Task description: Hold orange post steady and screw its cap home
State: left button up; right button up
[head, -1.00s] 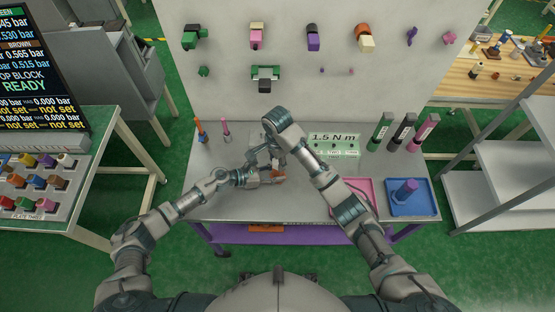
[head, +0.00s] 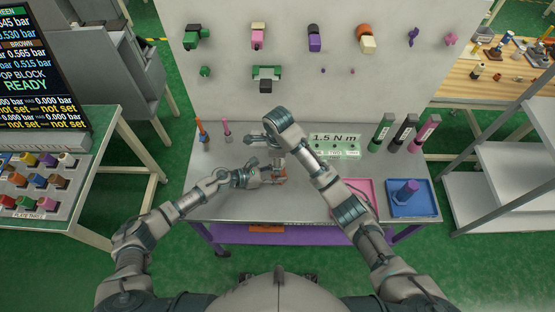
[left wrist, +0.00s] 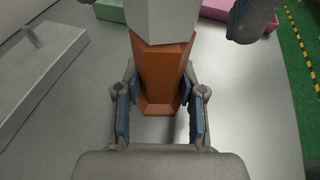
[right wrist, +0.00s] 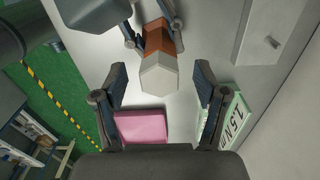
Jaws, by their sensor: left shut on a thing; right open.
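The orange post (left wrist: 160,75) is between the fingers of my left gripper (left wrist: 160,92), which is shut on it. In the head view my left gripper (head: 272,174) holds it above the middle of the bench. A pale grey faceted cap (right wrist: 158,76) sits on the end of the post, touching it; how deep its thread sits is hidden. The orange post also shows behind the cap in the right wrist view (right wrist: 158,40). My right gripper (right wrist: 160,78) is open, its fingers on either side of the cap and apart from it.
A green box marked 1.5 N m (head: 337,145) stands behind.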

jog(key=shift+r, duration=1.75)
jog(key=n, duration=0.8)
jog(key=shift+n, duration=0.3)
jog(key=n, duration=0.3)
jog(key=shift+d+n, duration=0.1)
jog(key=shift+n, duration=0.3)
jog(key=n, duration=0.4)
jog(key=shift+n, duration=0.4)
jog(key=shift+f, duration=0.1)
